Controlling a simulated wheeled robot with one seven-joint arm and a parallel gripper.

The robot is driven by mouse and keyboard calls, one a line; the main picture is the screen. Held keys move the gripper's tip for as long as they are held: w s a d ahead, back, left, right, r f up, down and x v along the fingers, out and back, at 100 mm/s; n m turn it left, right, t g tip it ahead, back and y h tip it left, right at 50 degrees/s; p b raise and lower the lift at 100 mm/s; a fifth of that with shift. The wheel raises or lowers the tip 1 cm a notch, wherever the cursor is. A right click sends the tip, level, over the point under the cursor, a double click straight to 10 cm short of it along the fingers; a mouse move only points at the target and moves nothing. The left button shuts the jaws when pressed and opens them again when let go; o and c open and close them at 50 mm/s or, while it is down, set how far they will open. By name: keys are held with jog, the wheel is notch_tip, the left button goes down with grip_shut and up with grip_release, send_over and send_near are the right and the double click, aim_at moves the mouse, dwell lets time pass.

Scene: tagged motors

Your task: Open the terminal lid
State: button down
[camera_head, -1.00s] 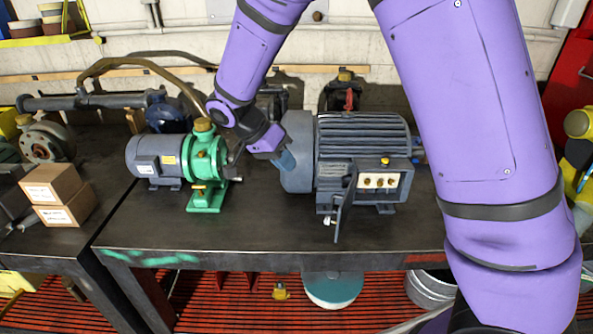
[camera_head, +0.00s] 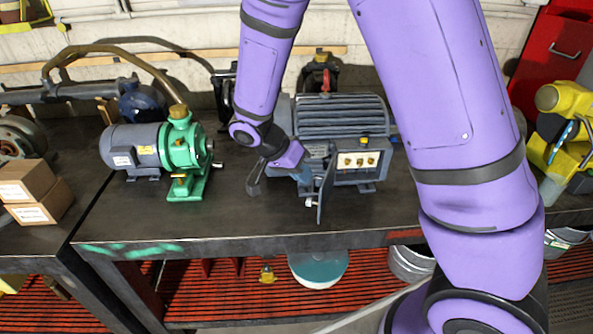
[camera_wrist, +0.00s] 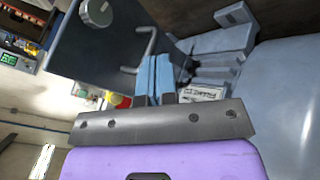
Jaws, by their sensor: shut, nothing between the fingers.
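The grey finned motor (camera_head: 340,110) stands on the bench. Its terminal box (camera_head: 358,178) faces front, with a pale plate and brass posts exposed. The dark terminal lid (camera_head: 326,192) stands swung out from the box's left side, edge-on to the head camera. My gripper (camera_head: 304,177) is left of the lid, in front of the motor. In the wrist view, my shut blue fingers (camera_wrist: 160,80) are empty, and a dark plate with a knob and bar handle, apparently the lid (camera_wrist: 95,50), lies beyond. Whether the fingers touch it is unclear.
A green pump with a grey motor (camera_head: 180,148) stands left on the bench (camera_head: 230,210). Cardboard boxes (camera_head: 35,195) lie further left. A yellow machine (camera_head: 565,115) is at right. The bench front is clear.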

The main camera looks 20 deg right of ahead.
jog(key=shift+s+d+n+t, duration=0.2)
jog(key=shift+s+n, duration=0.1)
jog(key=shift+s, duration=0.2)
jog(key=shift+s+d+n+t, duration=0.1)
jog(key=shift+s+n+t, duration=0.15)
jog(key=shift+s, duration=0.2)
